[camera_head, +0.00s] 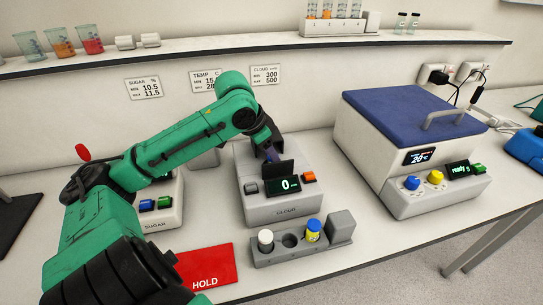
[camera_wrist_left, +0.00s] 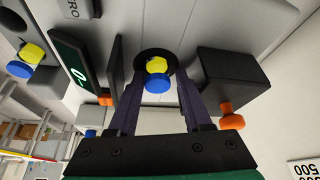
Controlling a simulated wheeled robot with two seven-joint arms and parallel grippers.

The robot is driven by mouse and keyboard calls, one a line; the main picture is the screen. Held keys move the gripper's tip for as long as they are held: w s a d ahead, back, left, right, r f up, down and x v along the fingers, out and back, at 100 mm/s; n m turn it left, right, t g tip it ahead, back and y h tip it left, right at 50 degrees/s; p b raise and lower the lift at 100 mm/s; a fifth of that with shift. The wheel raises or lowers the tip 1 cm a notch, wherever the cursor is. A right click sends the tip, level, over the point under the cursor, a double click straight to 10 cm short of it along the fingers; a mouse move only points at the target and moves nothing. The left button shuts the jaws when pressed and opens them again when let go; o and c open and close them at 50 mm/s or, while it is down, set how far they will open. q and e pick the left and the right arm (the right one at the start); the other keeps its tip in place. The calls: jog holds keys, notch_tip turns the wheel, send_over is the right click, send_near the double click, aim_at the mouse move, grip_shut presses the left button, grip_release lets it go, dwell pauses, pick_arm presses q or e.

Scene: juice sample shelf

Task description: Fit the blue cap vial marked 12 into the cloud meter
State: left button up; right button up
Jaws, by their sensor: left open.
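The cloud meter (camera_head: 284,211) stands mid-table with its display reading 0 and a dark flap upright behind it. My left gripper (camera_head: 268,153) is over the meter's back part, mostly hidden by the flap and arm. In the left wrist view, a blue cap vial (camera_wrist_left: 157,86) with yellow on it sits in the round black well. The open fingers of my left gripper (camera_wrist_left: 160,100) straddle it; I cannot tell whether they touch it. Its number cannot be read. Another blue and yellow vial (camera_head: 313,231) stands in the grey rack (camera_head: 290,253). My right gripper is not seen.
A white-capped vial (camera_head: 265,240) stands in the rack, beside an empty hole. A red HOLD mat (camera_head: 207,268) lies left of the rack. A blue-lidded bath (camera_head: 412,145) stands to the right. The sugar meter (camera_head: 163,222) is partly behind my arm.

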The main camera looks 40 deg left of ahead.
pick_arm(q)
jog(key=shift+s+d+f+g, duration=0.25)
jog(key=shift+s+f+g, duration=0.05)
jog(key=shift+f, duration=0.15)
jog(key=shift+a+r, duration=0.1)
jog(key=shift+r, duration=0.25)
jog(key=v, duration=1.4)
jog(key=shift+a+r, duration=0.2)
jog(key=shift+a, duration=0.05)
jog(key=shift+s, duration=0.15)
